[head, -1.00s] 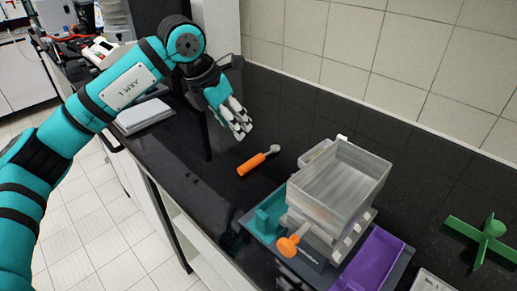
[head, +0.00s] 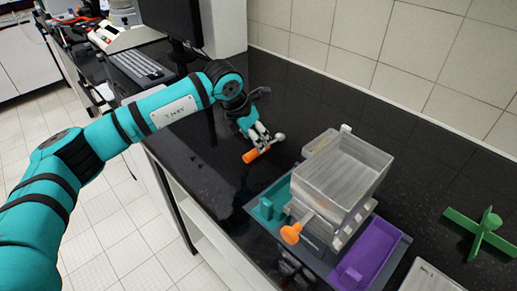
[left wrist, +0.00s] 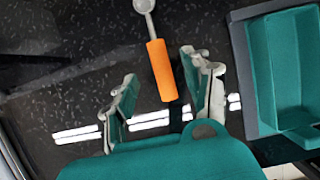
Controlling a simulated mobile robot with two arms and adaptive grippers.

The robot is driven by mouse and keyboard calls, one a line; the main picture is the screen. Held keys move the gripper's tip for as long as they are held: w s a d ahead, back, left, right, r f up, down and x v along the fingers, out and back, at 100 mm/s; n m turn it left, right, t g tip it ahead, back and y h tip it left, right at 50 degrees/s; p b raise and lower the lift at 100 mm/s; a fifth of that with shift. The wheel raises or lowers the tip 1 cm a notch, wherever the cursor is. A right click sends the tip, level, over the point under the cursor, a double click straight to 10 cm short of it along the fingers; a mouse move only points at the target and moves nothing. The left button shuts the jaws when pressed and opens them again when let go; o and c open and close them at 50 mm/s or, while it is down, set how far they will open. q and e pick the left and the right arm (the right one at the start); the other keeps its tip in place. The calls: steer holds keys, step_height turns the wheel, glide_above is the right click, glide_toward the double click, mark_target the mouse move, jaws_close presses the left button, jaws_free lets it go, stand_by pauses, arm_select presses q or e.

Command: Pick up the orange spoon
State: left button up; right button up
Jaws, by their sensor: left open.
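The orange spoon has an orange handle (head: 256,155) and a light grey bowl end (head: 279,138). It lies on the black bench. In the left wrist view the handle (left wrist: 161,70) reaches into the gap between the two fingers, and the grey bowl end points away to the top. My left gripper (head: 262,144) is open at the spoon, its fingers (left wrist: 160,85) on either side of the handle with a gap on each side. In the head view the fingers partly hide the spoon's middle. My right gripper is not in view.
The sieve shaker with its clear box (head: 342,168) stands right of the spoon, with a teal holder (head: 268,212) and a purple tray (head: 372,256). A green cross-shaped piece (head: 484,235) lies far right. A keyboard (head: 142,67) is at the back left.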

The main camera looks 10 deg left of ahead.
arm_select(q)
steer(key=shift+p+x, duration=0.5)
steer(key=shift+x, duration=1.7)
steer(key=shift+s+a+f, duration=0.15)
steer(key=shift+a+f, duration=0.05)
jaws_close()
